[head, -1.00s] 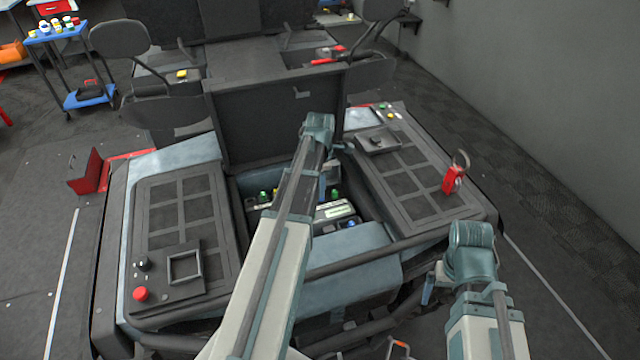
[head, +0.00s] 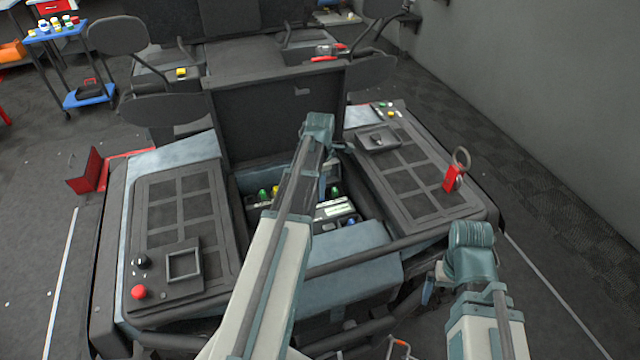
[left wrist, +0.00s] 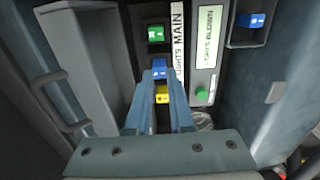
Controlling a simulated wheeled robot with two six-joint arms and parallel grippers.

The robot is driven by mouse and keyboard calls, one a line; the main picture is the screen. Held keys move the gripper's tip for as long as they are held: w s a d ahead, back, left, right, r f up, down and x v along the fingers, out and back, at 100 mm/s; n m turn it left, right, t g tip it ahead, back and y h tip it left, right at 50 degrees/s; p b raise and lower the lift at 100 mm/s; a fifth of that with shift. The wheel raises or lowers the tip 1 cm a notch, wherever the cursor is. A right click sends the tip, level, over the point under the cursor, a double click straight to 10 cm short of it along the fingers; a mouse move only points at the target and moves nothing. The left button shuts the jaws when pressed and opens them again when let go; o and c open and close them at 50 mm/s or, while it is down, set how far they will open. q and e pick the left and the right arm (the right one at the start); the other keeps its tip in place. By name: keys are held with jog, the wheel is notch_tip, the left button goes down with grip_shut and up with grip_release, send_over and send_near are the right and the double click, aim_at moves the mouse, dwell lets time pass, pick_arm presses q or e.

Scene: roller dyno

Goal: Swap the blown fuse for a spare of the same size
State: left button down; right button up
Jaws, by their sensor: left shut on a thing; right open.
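My left gripper (left wrist: 160,75) has its two fingers closed on a blue fuse (left wrist: 159,68). A yellow fuse (left wrist: 162,93) shows between the fingers and a green fuse (left wrist: 155,34) lies beyond. Another blue fuse (left wrist: 250,20) sits at the right, beyond a pale panel (left wrist: 207,52) reading "BLOWN". In the head view, green (head: 263,193) and yellow (head: 276,189) fuses show in the open bay. My left forearm hides much of the bay and the left gripper there. My right gripper (head: 430,290) is open outside the machine's front edge, partly hidden.
The raised dark lid (head: 275,115) stands behind the bay. The bay's walls are close around the left gripper. A red tag with a ring (head: 453,179) stands on the right deck. A red button (head: 139,292) is on the left deck. A blue cart (head: 90,96) stands far left.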

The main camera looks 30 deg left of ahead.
pick_arm(q)
jog(key=shift+f+b, duration=0.35)
jog(key=shift+b, duration=0.05)
dwell(0.5)
jog(key=c, duration=0.7)
grip_release()
jog(key=shift+r, duration=0.15)
notch_tip(320, 180, up, 15)
jog(key=p, duration=1.5)
jog(key=shift+f, duration=0.2)
